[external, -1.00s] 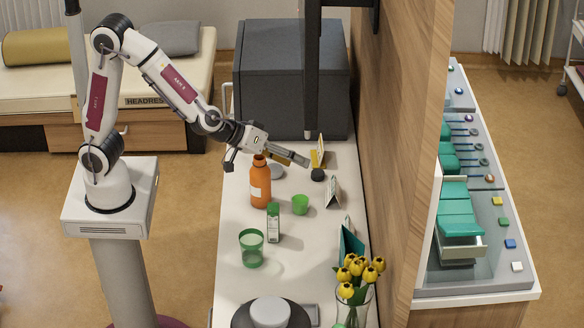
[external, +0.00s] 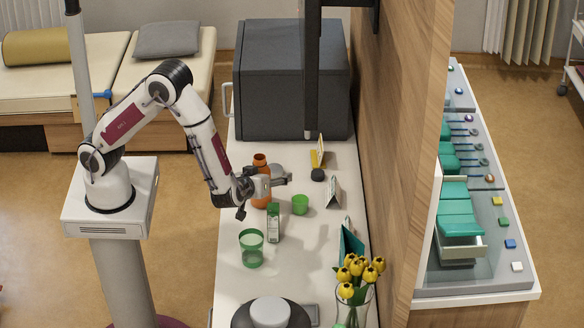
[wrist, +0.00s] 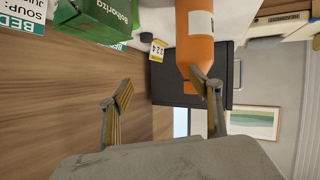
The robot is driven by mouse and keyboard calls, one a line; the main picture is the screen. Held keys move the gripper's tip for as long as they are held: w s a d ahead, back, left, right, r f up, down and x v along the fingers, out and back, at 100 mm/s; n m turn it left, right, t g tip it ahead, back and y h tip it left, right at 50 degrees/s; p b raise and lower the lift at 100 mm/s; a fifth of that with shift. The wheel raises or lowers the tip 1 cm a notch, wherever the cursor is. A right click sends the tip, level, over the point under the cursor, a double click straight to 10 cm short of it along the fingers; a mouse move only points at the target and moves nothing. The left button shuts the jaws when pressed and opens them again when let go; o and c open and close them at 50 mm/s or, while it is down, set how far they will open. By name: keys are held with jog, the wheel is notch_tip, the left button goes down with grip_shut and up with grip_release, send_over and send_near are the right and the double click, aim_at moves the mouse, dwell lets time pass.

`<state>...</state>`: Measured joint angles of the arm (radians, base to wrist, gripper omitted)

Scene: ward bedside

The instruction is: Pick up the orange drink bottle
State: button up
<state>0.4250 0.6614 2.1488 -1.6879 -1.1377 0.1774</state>
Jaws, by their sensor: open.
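The orange drink bottle (external: 260,161) stands on the white counter in the external view. My gripper (external: 284,177) is low at the bottle, with its fingers pointing right and hiding the bottle's middle. In the wrist view the bottle (wrist: 195,45) runs down from the top, its white label partly in view. My gripper (wrist: 161,83) is open there, fingers wide apart. The right finger overlaps the bottle in the picture, and the space between the fingers looks mostly empty. I cannot tell whether a finger touches the bottle.
A green and white carton (external: 273,224) stands just in front of the bottle, and a green cup (external: 300,204) to its right. A green glass (external: 251,250) is nearer. A wooden panel (external: 392,150) bounds the right side; a dark cabinet (external: 290,75) stands behind.

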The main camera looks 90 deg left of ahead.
jog(key=shift+g+y, duration=0.8)
jog(key=shift+g, duration=0.1)
jog(key=s, duration=0.1)
jog(key=s+a, duration=0.1)
jog(key=s, duration=0.1)
jog(key=s+a+f, duration=0.1)
jog(key=shift+s+a+f, duration=0.1)
jog(key=shift+s+a, duration=0.1)
jog(key=shift+s, duration=0.2)
jog(key=shift+f, duration=2.9)
jog(key=shift+f, duration=0.15)
jog(key=shift+f, duration=0.45)
jog(key=shift+x, duration=2.5)
jog(key=c, duration=1.4)
